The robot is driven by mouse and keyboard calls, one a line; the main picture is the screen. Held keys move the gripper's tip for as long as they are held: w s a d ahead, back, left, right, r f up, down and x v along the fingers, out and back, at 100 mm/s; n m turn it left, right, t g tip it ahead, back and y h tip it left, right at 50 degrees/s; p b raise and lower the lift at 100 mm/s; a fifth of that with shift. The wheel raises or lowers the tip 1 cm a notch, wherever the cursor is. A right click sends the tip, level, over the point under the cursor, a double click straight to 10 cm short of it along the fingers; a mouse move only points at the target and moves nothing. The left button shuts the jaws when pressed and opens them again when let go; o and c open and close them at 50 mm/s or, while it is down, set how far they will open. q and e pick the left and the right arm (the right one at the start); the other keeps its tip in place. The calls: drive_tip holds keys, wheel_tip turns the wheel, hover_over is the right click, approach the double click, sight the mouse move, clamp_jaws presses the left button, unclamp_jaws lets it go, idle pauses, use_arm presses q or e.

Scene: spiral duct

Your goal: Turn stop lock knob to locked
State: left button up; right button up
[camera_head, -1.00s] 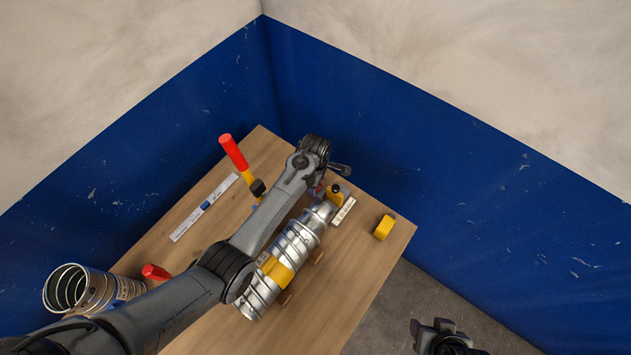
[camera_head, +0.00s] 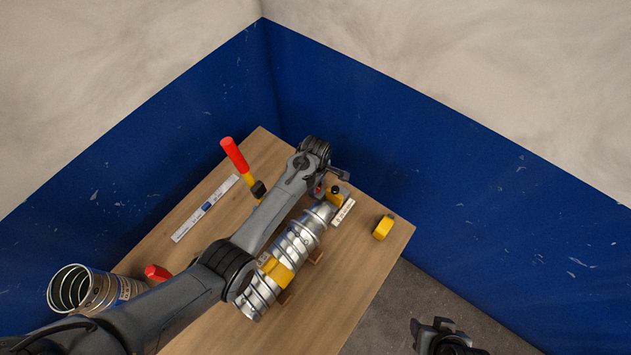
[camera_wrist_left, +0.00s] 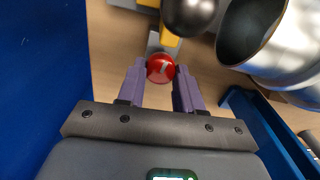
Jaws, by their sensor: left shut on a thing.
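The stop lock knob is a round red knob with a white line on its face (camera_wrist_left: 160,68), between my left gripper's fingertips in the left wrist view. The line lies slightly tilted across the picture. In the head view a small red spot of it (camera_head: 318,190) shows beside the yellow block (camera_head: 335,197) at the duct's far end. My left gripper (camera_wrist_left: 160,82) is shut on the knob. In the head view its fingers are mostly hidden by my wrist. My right gripper (camera_head: 430,328) hangs off the table at the lower right, empty; its jaw gap is unclear.
A ribbed silver duct (camera_head: 296,243) with a yellow band lies on the wooden table (camera_head: 345,275). Blue walls (camera_head: 420,130) rise behind.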

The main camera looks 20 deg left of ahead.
use_arm(q)
drive_tip(key=m+p, duration=0.1)
drive_tip(key=m, duration=0.2)
drive_tip(key=shift+r+p, duration=0.15)
drive_tip(key=shift+p, duration=0.25)
drive_tip(key=m+p, duration=0.1)
drive_tip(key=m, duration=0.3)
drive_tip(key=shift+w, duration=0.1)
drive_tip(key=m+p, duration=0.1)
drive_tip(key=m, duration=0.2)
drive_tip(key=shift+m, duration=0.4)
drive_tip(key=shift+d+m+p, duration=0.1)
drive_tip(key=shift+m+p, duration=0.2)
drive_tip(key=shift+m, duration=1.5)
drive_tip(key=shift+f, duration=0.2)
drive_tip(key=o, duration=1)
drive_tip(key=shift+o, duration=0.2)
drive_tip(key=shift+r, duration=0.2)
